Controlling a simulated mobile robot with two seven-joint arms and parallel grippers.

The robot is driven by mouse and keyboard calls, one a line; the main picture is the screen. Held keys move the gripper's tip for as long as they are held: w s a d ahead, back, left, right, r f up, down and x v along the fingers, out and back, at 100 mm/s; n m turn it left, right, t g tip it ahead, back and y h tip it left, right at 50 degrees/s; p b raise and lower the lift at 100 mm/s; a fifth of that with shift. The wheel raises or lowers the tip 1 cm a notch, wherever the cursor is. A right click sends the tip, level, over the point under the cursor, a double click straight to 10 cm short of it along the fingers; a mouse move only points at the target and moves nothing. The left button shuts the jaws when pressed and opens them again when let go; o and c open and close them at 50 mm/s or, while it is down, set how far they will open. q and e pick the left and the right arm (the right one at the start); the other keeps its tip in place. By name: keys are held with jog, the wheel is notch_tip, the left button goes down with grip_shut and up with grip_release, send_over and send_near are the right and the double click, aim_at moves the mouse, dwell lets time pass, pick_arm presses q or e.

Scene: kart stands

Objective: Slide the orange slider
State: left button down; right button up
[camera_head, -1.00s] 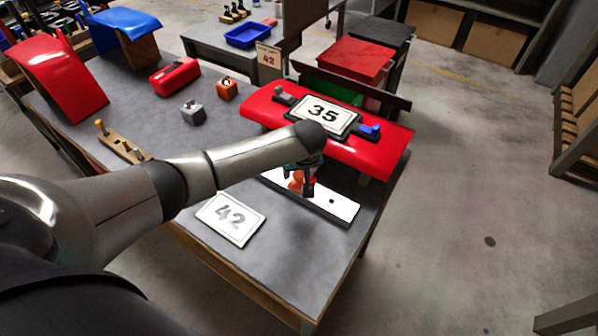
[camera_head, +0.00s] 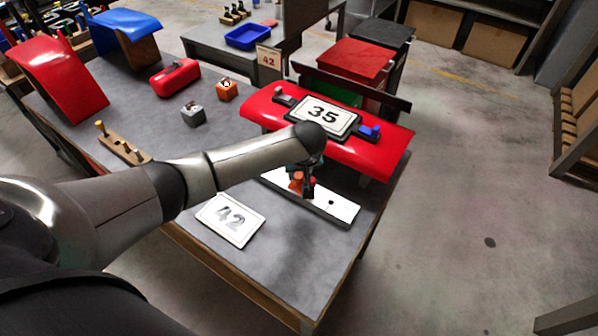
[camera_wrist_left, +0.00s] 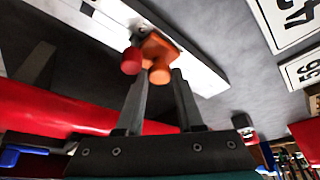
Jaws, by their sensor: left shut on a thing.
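The orange slider (camera_head: 296,183) sits on a long white-topped bar (camera_head: 339,208) on the table, in front of the red panel. It shows in the left wrist view as an orange block (camera_wrist_left: 158,48) with an orange round knob, next to a red round knob (camera_wrist_left: 131,61). My left gripper (camera_wrist_left: 160,80) is shut on the orange slider, with its two dark fingers at the orange knob. In the head view the left gripper (camera_head: 308,187) reaches down at the bar, and my forearm hides part of the bar. My right gripper is not in view.
A red panel (camera_head: 378,153) carrying a "35" plate (camera_head: 322,112) and a blue clamp (camera_head: 369,131) stands close behind the bar. A "42" plate (camera_head: 230,219) lies in front. Grey (camera_head: 193,115) and orange (camera_head: 226,90) blocks stand further back. The table's front right corner is clear.

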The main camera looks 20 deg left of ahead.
pick_arm(q)
jog(key=shift+a, duration=0.1)
dwell(0.7)
jog(key=shift+a, duration=0.3)
jog(key=a, duration=0.1)
jog(key=a+p, duration=0.1)
jog(key=a, duration=0.1)
jog(key=shift+w+a+r+p, duration=0.15)
jog(key=shift+w+a+p, duration=0.1)
jog(key=shift+a+p, duration=0.15)
jog(key=a, duration=0.5)
jog(key=w+a, duration=0.1)
jog(key=a, duration=0.2)
jog(key=shift+w+f, duration=0.1)
jog(key=shift+f, duration=0.1)
jog(key=shift+a+r+b, duration=0.1)
jog(key=shift+a+b, duration=0.2)
jog(key=shift+a, duration=0.2)
jog(key=c, duration=0.6)
grip_release()
jog(key=shift+w+a, duration=0.1)
jog(key=shift+o, duration=0.3)
